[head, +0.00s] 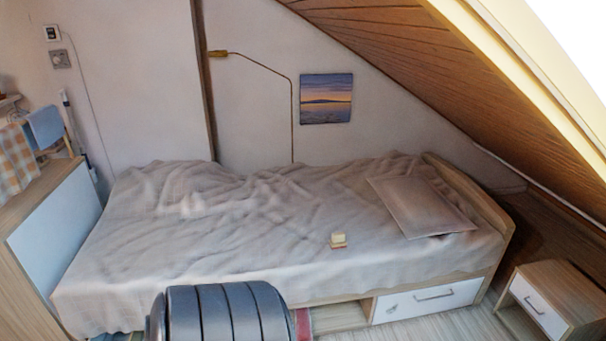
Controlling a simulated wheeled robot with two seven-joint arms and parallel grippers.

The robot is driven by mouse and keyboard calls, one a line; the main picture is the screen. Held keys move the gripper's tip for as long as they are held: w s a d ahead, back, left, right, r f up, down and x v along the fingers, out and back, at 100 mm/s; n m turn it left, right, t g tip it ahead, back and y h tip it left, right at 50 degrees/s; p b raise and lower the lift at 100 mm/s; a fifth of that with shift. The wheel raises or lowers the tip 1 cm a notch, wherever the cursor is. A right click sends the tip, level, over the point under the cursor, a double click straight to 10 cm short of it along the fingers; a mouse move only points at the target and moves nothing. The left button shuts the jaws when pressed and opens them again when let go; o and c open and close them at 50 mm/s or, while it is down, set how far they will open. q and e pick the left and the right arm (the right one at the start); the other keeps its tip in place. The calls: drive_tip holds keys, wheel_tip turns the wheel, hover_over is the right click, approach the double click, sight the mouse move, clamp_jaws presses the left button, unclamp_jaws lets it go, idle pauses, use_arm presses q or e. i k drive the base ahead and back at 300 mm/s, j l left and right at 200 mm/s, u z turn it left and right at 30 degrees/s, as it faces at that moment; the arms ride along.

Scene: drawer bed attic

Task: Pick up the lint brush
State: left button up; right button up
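A small block-shaped object (338,240) with a cream upper part and a brown lower edge lies on the bed, near its front edge and right of the middle. It may be the lint brush, but it is too small to tell for certain. Nothing is touching it except the bed cover (250,225) under it. Neither of my grippers is in view.
A pillow (420,207) lies at the bed's right end. A drawer (427,299) is set in the bed's front, right of an open recess. A nightstand (548,298) stands at right under the sloped ceiling (450,75). A cabinet (60,225) stands at left.

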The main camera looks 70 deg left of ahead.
sight(338, 241)
drive_tip(key=u, duration=1.95)
drive_tip(key=z, duration=0.4)
